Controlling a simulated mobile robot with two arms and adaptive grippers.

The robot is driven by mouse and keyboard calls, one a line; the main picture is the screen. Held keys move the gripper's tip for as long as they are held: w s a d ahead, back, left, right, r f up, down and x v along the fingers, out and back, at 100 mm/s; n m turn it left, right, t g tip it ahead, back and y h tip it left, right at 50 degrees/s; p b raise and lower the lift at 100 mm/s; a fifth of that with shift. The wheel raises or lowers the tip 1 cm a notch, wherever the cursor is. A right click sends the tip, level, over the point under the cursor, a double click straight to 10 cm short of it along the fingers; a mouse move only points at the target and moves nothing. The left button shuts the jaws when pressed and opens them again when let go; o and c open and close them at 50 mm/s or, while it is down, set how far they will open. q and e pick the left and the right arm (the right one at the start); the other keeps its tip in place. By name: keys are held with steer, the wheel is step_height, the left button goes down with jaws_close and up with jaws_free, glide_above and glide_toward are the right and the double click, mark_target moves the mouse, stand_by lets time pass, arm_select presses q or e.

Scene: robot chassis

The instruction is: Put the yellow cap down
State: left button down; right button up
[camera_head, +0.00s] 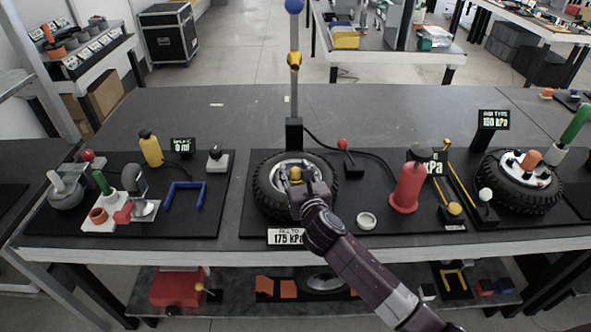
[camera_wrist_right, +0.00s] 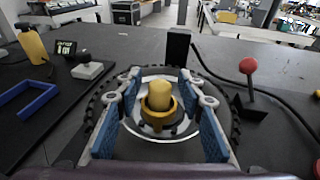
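The yellow cap (camera_head: 296,173) sits upright at the hub of the black tyre (camera_head: 262,190) on the middle mat. The right wrist view shows it as a yellow cylinder (camera_wrist_right: 159,96) with a wider yellow ring around its base, over a dark fitting on the silver rim (camera_wrist_right: 140,120). My right gripper (camera_head: 299,187) reaches over the front of the tyre. Its two blue-padded fingers (camera_wrist_right: 160,100) stand apart on either side of the cap, with a visible gap at each side. The fingers partly cover the tyre. My left gripper is not in view.
A post with a blue ball (camera_head: 293,6) rises behind the tyre. A red-knobbed lever (camera_head: 343,145), a white ring (camera_head: 366,220) and a red cylinder (camera_head: 408,188) stand to the right. A yellow bottle (camera_head: 151,148) and blue bracket (camera_head: 186,194) are to the left.

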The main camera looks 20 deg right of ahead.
steer(key=shift+r, duration=0.25)
steer(key=shift+s, duration=0.3)
steer(key=v, duration=1.1)
steer(key=shift+s, duration=0.25)
